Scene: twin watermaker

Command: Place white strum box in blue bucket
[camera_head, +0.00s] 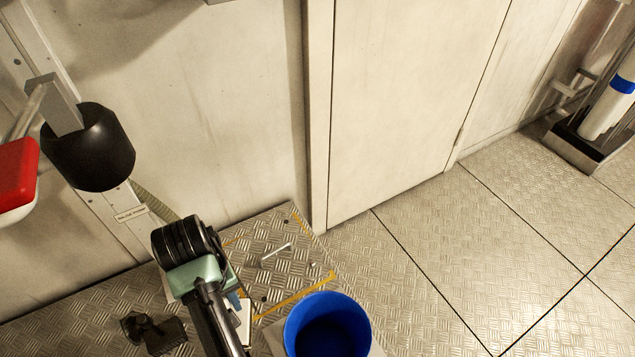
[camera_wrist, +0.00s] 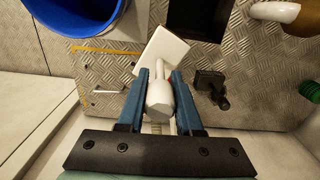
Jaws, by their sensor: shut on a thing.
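The white strum box (camera_wrist: 160,98) is between the two blue fingers of my gripper (camera_wrist: 160,76) in the wrist view. The gripper is shut on it. A flat white square piece (camera_wrist: 166,48) shows just past the fingertips; I cannot tell whether it belongs to the strum box. The blue bucket (camera_head: 327,326) stands at the bottom of the head view, right of my gripper (camera_head: 238,303). Its rim also shows at the upper left of the wrist view (camera_wrist: 88,33). My arm hides most of the strum box in the head view.
A hatch plate with yellow edge marks and a handle (camera_head: 277,254) lies behind the bucket. A small dark fitting (camera_head: 155,332) is on the floor at left; it also shows in the wrist view (camera_wrist: 212,88). Open floor extends to the right. A wall (camera_head: 180,100) stands behind.

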